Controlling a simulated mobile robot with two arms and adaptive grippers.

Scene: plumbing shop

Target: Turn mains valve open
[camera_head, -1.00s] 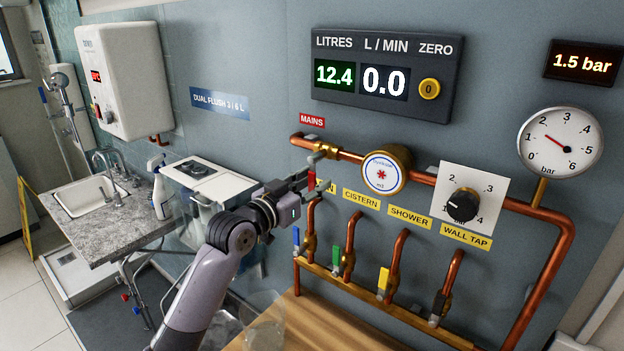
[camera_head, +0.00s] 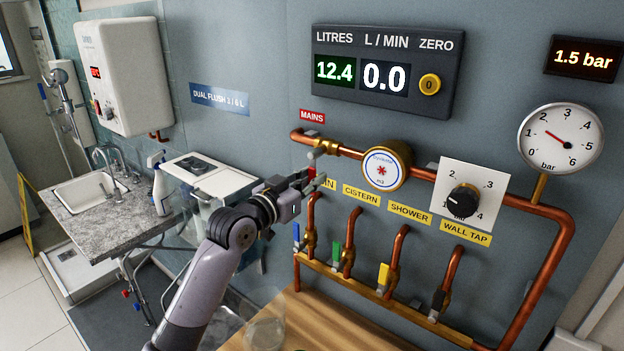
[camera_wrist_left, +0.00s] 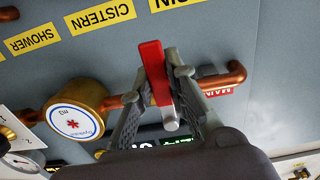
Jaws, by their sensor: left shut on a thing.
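The mains valve sits on the copper pipe under the red MAINS label (camera_head: 312,116). Its red lever (camera_head: 311,174) hangs down from the pipe, across the pipe's line, and is partly hidden by my gripper. My left gripper (camera_head: 318,181) is at this lever, with its arm coming up from the lower left. In the left wrist view the red lever (camera_wrist_left: 154,72) lies between the two fingers of my left gripper (camera_wrist_left: 163,70), which are shut on it. My right gripper is out of view.
A round water meter (camera_head: 385,168) sits on the pipe right of the valve. The display (camera_head: 385,75) reads 12.4 litres and 0.0 L/min. A pressure gauge (camera_head: 560,138) and a black knob (camera_head: 463,201) are further right. Several coloured branch valves stand above the wooden worktop (camera_head: 330,328).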

